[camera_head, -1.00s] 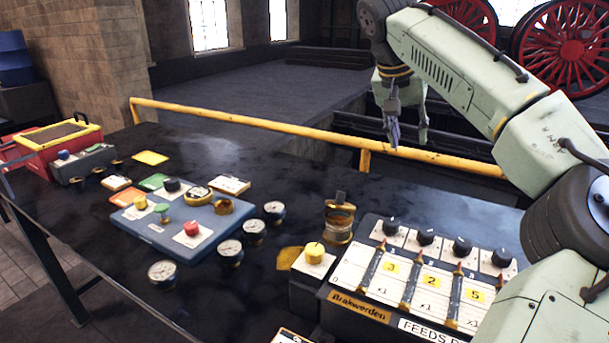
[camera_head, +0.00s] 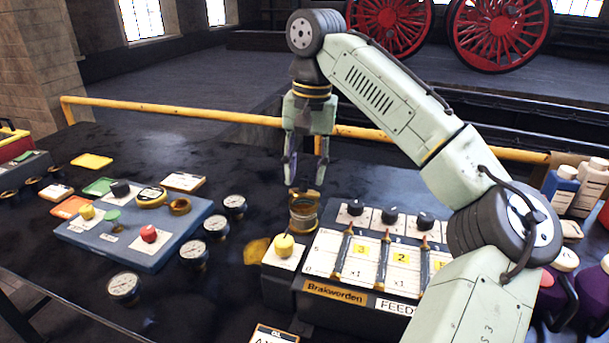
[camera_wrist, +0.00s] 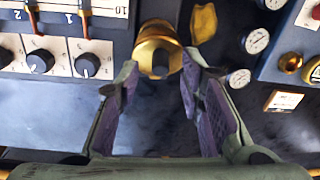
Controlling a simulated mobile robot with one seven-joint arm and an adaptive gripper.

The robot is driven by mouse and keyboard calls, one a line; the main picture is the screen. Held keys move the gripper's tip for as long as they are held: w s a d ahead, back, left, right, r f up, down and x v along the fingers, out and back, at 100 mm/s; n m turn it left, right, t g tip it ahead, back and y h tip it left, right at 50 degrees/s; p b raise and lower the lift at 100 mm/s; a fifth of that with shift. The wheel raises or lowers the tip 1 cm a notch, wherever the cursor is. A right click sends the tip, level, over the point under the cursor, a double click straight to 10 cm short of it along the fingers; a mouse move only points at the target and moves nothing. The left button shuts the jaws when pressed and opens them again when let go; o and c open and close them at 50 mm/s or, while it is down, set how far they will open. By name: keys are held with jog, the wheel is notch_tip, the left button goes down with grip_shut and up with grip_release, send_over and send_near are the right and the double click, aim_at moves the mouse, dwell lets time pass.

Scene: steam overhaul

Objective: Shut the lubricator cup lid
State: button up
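The lubricator cup (camera_head: 304,214) is a brass cylinder standing upright behind the block with the yellow knob. In the wrist view the brass cup (camera_wrist: 157,38) lies just beyond my fingertips, its round opening facing the camera. My gripper (camera_head: 305,184) points down right over the cup, and its two fingers are apart. In the wrist view my gripper (camera_wrist: 158,80) is open, one finger on each side of the cup's near edge, with nothing held. The lid is partly hidden by the fingers, and its angle is unclear.
A lever box (camera_head: 370,262) with black knobs stands right of the cup. A yellow-knob block (camera_head: 284,262) stands in front, a yellow patch (camera_head: 257,250) at its left. Gauges (camera_head: 217,226) and a blue panel (camera_head: 140,232) lie left. A yellow rail (camera_head: 180,109) runs behind.

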jog(key=shift+f, duration=0.85)
jog(key=shift+c, duration=0.2)
grip_shut()
